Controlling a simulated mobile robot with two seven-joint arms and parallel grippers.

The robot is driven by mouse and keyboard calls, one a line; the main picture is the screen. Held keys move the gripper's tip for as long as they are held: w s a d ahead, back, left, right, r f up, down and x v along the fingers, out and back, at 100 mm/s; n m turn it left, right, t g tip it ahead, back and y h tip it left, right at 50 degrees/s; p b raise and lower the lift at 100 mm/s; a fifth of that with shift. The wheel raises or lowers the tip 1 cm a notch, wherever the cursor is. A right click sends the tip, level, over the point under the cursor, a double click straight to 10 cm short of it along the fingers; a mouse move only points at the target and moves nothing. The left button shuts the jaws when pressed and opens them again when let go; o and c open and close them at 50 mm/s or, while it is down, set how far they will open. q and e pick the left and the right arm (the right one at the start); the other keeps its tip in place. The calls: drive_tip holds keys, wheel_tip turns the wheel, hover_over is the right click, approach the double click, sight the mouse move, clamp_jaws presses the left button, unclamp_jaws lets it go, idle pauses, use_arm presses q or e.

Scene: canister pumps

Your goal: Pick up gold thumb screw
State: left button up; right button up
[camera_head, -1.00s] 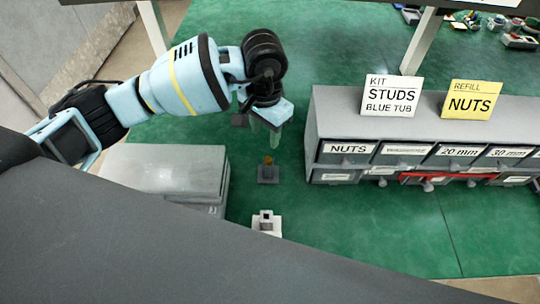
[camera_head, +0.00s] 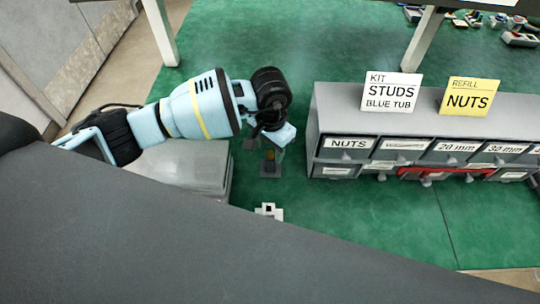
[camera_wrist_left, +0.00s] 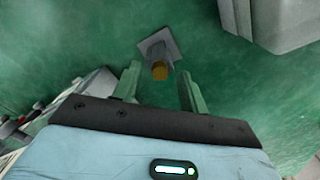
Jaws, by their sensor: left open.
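The gold thumb screw (camera_wrist_left: 160,70) sits on top of a small grey post with a square base (camera_wrist_left: 173,49) on the green mat, shown in the left wrist view. In the head view the gold screw (camera_head: 270,154) shows small above its grey base (camera_head: 270,170). My left gripper (camera_wrist_left: 158,80) is open, its two green-tinted fingers pointing toward the screw, one on each side in the picture. In the wrist view the screw appears near the gap between the fingertips; I cannot tell how far beyond them it is. My right gripper is not in view.
A grey drawer cabinet (camera_head: 322,125) with label cards stands to the right. A grey box (camera_head: 190,160) lies left of the post. A small white block (camera_head: 270,211) is in front. Green table surface is free between the post and cabinet.

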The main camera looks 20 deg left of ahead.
sight(271, 153)
use_arm(q)
drive_tip(key=shift+f, duration=0.15)
clamp_jaws()
wheel_tip(271, 153, up, 10)
drive_tip(key=shift+b, duration=0.35)
idle(0.4)
